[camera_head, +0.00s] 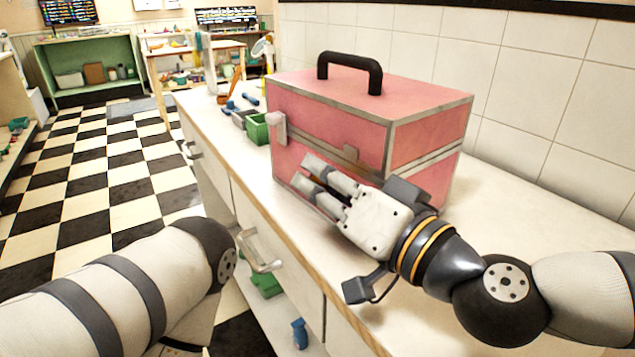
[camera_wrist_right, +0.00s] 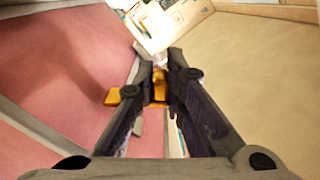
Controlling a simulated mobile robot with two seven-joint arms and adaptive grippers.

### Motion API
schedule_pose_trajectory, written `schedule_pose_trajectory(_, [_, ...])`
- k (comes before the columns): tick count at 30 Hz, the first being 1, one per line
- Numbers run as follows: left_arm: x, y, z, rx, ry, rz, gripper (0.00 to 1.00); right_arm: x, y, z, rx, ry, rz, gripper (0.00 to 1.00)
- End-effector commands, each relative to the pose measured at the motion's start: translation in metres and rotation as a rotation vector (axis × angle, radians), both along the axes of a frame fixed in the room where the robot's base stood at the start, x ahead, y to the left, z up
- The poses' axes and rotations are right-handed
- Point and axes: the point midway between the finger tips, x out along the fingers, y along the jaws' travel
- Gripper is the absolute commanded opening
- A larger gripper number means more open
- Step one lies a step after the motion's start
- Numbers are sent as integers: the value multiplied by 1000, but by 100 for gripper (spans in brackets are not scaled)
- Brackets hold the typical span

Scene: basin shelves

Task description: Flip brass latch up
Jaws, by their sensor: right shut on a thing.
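A pink toolbox (camera_head: 330,128) with grey metal edges and a black handle stands closed on the white counter. The brass latch (camera_wrist_right: 158,88) shows in the right wrist view as gold metal between my right fingertips, and a gold part also shows left of the fingers, against the pink front. My right gripper (camera_head: 302,172) is in front of the toolbox's front face, its fingers pointing left along it. It is shut on the brass latch. The fingers hide part of the latch. My left arm comes in at lower left; its gripper is out of view.
A small green bin (camera_head: 257,129) and several tools lie on the counter beyond the toolbox. A tiled wall (camera_head: 545,95) runs behind it. Drawer handles (camera_head: 262,254) stick out below the counter's front edge. The counter right of the toolbox is clear.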

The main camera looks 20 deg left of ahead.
Motion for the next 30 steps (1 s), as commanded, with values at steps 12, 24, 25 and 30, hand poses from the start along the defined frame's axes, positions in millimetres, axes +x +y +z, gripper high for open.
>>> schedule_pose_trajectory(12, [5,0,6,0,-18,1,0,8,-5,16,213,325,-1,0])
schedule_pose_trajectory(24, [5,0,6,0,-17,1,0,16,-10,23,370,568,1,0])
schedule_pose_trajectory(25, [5,0,6,0,-16,1,0,16,-11,23,377,580,1,0])
schedule_pose_trajectory(30, [5,0,5,0,-15,1,0,19,-12,24,413,635,-1,0])
